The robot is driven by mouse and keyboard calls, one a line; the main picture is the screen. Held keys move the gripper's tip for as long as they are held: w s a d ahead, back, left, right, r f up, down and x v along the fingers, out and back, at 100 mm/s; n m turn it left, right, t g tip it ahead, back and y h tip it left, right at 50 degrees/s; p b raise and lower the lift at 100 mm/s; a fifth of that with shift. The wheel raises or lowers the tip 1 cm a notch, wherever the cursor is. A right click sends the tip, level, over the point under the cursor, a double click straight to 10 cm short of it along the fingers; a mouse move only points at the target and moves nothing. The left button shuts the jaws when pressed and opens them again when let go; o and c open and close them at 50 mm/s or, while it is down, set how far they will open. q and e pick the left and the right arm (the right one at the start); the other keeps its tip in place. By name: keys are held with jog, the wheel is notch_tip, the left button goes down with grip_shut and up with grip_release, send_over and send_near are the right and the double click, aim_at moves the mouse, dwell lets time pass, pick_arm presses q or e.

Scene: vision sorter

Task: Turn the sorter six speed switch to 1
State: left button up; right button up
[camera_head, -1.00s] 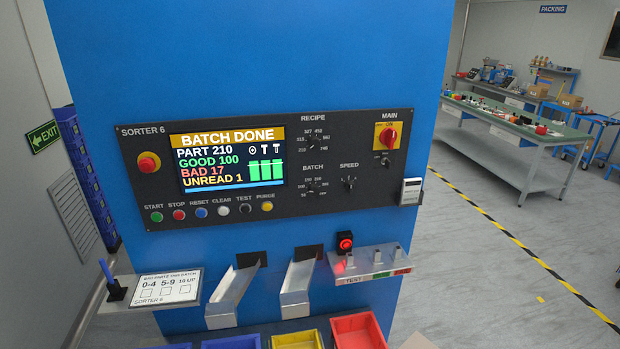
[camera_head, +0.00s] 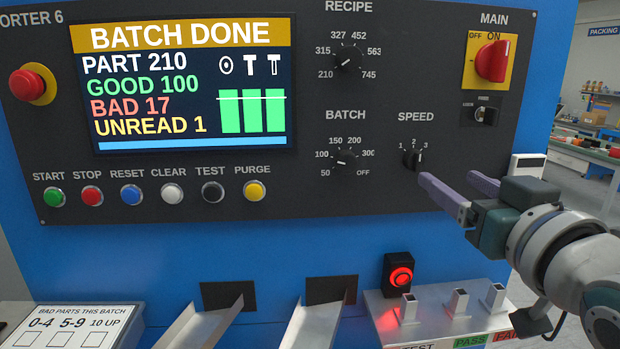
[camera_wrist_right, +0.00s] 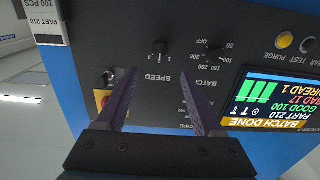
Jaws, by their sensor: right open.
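The speed switch (camera_head: 413,160) is a small black knob on the dark panel of sorter six, with marks 1, 2 and 3 above it. Its pointer stands roughly upright, near the 2; the exact mark is hard to read. My right gripper (camera_head: 446,177) is open and empty, just right of and below the switch, in front of the panel. In the right wrist view the speed switch (camera_wrist_right: 160,48) lies beyond the gap between the two purple fingers (camera_wrist_right: 158,76), not touched. My left gripper is not in view.
The batch knob (camera_head: 343,162) is left of the speed switch, the recipe knob (camera_head: 347,62) above it. The red main switch (camera_head: 491,61) and a key switch (camera_head: 486,115) are to the upper right.

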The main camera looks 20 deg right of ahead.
aim_at(420, 158)
jog(key=p+x, duration=0.1)
jog(key=x, duration=0.9)
jog(key=shift+c, duration=0.2)
grip_shut()
dwell(0.3)
